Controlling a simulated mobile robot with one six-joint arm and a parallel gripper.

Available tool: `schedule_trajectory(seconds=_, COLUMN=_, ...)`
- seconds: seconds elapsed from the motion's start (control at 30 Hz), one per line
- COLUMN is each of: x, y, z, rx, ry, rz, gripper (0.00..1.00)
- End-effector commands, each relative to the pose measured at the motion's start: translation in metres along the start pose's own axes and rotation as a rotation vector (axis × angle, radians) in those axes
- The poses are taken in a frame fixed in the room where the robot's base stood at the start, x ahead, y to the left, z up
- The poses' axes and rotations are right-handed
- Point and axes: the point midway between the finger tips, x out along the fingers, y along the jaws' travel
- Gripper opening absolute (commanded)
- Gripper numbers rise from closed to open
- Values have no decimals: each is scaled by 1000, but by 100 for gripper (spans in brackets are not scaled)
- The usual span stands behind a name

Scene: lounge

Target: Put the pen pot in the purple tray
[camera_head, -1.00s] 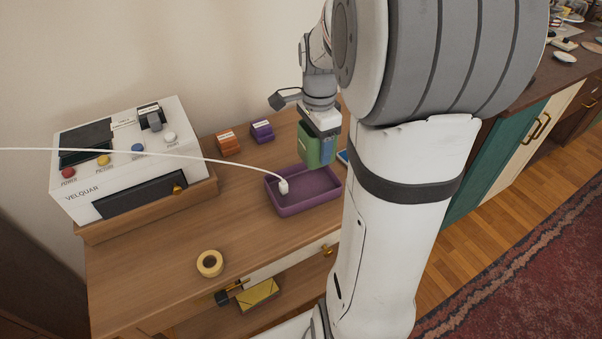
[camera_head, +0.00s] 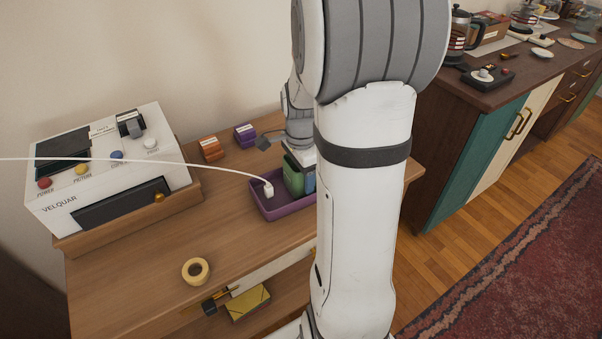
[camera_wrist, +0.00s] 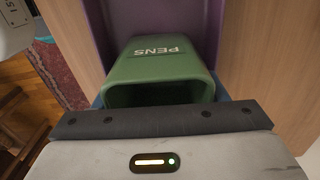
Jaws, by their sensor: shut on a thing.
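The pen pot (camera_head: 292,178) is green, and its white PENS label shows on the pot in the wrist view (camera_wrist: 158,62). My gripper (camera_head: 300,175) is shut on it, pointing down, partly hidden by my arm. The purple tray (camera_head: 272,214) lies on the wooden desk, with its right end behind my arm. The pot is upright at the right part of the tray, inside its outline. I cannot tell whether its base touches the tray floor. Purple tray wall also shows beside the pot in the wrist view (camera_wrist: 95,28).
A white plug (camera_head: 269,190) on a cable is at the tray's left part. A white machine (camera_head: 105,170) stands at left. Orange (camera_head: 211,149) and purple (camera_head: 245,135) blocks sit behind the tray. A tape roll (camera_head: 196,271) lies in front, with clear desk around it.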

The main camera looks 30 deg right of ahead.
Motion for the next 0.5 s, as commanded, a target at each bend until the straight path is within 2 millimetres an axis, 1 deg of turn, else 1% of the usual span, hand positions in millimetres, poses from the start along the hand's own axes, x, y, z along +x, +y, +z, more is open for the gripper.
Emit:
schedule_trajectory(seconds=0.07, x=4, y=0, z=0, rx=0, ry=0, rz=0, gripper=37)
schedule_trajectory(seconds=0.1, x=3, y=0, z=0, rx=0, ry=0, rz=0, gripper=67)
schedule_trajectory(seconds=0.2, x=3, y=0, z=0, rx=1, ry=0, rz=1, gripper=74)
schedule_trajectory(seconds=0.4, x=2, y=0, z=0, rx=1, ry=0, rz=1, gripper=74)
schedule_trajectory(seconds=0.5, x=-3, y=0, z=-1, rx=1, ry=0, rz=0, gripper=74)
